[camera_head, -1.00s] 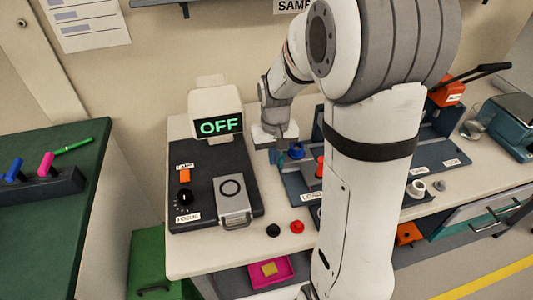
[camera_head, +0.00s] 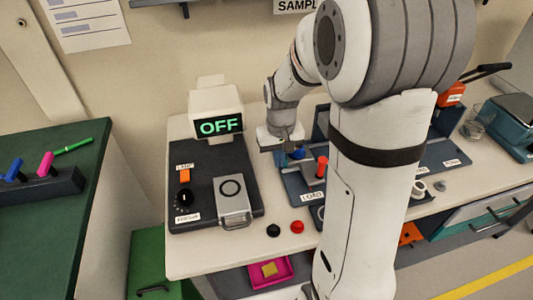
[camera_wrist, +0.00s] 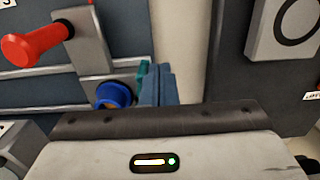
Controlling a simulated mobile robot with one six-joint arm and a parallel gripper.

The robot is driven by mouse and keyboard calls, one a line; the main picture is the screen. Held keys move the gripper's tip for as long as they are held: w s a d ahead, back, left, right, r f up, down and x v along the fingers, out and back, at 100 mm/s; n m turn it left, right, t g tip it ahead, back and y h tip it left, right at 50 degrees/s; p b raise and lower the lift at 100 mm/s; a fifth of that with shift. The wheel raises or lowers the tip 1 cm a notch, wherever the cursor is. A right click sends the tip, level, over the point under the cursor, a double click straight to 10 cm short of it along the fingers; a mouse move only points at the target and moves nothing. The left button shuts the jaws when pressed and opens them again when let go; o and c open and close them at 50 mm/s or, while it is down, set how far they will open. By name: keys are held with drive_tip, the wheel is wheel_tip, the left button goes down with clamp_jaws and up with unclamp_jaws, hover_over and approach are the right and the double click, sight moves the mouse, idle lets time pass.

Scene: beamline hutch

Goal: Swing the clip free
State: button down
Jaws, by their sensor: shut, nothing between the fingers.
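A grey clip arm (camera_wrist: 93,42) with a red handle (camera_wrist: 35,42) shows at upper left in the wrist view; the red handle (camera_head: 321,166) stands up over the blue-grey LOAD plate (camera_head: 296,191) in the head view. A blue knob (camera_wrist: 115,95) sits by the near end of the clip arm; it also shows in the head view (camera_head: 297,153). My gripper (camera_wrist: 155,82) is shut and empty, its fingers just beside the blue knob; I cannot tell whether they touch it. In the head view its fingers are partly hidden behind the plate's fittings.
A black knob (camera_head: 273,230) and a red knob (camera_head: 297,227) lie at the bench's front. My arm hides part of the bench.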

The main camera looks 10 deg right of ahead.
drive_tip(key=shift+d, duration=0.1)
drive_tip(key=shift+s+d, duration=0.3)
drive_tip(key=shift+d, duration=0.15)
wheel_tip(320, 180, up, 7)
drive_tip(key=a+p, duration=0.1)
drive_tip(key=p, duration=0.4)
drive_tip(key=shift+a, duration=0.15)
idle(0.5)
drive_tip(key=s+r+t, duration=0.1)
drive_tip(key=s+r, duration=0.3)
drive_tip(key=s, duration=0.3)
drive_tip(key=s+a+r+t, duration=0.1)
drive_tip(key=s+r+t, duration=0.1)
drive_tip(key=s+r, duration=0.3)
drive_tip(key=shift+s+a, duration=0.25)
drive_tip(key=shift+s, duration=1.3)
